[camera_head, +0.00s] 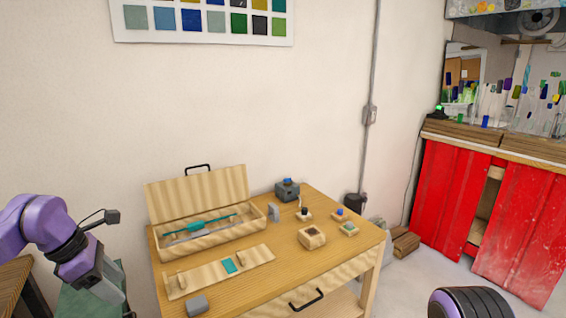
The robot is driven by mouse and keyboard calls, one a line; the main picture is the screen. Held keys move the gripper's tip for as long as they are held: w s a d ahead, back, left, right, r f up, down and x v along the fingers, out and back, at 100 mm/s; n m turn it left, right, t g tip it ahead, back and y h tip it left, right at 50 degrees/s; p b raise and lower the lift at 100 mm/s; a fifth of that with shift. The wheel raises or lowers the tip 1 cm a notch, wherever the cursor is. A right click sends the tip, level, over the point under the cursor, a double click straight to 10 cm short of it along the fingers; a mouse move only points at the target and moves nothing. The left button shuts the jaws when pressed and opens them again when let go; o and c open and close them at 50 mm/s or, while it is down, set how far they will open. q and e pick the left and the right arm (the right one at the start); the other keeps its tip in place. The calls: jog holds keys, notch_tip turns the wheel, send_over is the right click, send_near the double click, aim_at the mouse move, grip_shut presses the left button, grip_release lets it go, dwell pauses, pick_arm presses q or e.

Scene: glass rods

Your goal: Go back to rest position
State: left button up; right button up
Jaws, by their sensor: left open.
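My left arm (45,222), purple and dark, comes in at the left. My left gripper (112,291) points down to the right, open, left of the wooden table (262,283). It is apart from the table's objects, and nothing shows between its fingers. An open wooden case (246,222) stands on the table with its lid up. A teal glass rod (215,223) lies in the case. A wooden holder board (200,278) with two upright supports and a teal patch (229,266) lies in front of it. My right gripper is not in view.
A grey block (197,305) lies at the table's front left corner. A dark green surface (85,300) is below my left gripper. Red cabinets (455,195) stand far right.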

pick_arm(q)
notch_tip(320, 180, down, 24)
jog(key=d+m+t+y+b, duration=0.2)
jog(key=m+t+y+b, duration=0.2)
jog(key=y, duration=0.5)
jog(key=s+d+f+m+h+b, duration=0.1)
jog(key=s+d+f+m+b, duration=0.25)
jog(key=s+f+m, duration=0.7)
jog(key=s+f+m+g+b, duration=0.1)
jog(key=s+f, duration=0.5)
jog(key=s, duration=0.3)
jog(key=s+f+m+g+b, duration=0.1)
jog(key=s+f+m+g, duration=0.1)
jog(key=s+f, duration=0.4)
jog(key=s+a, duration=0.1)
jog(key=s, duration=0.2)
jog(key=shift+f+h, duration=0.3)
jog(key=shift+f, duration=0.05)
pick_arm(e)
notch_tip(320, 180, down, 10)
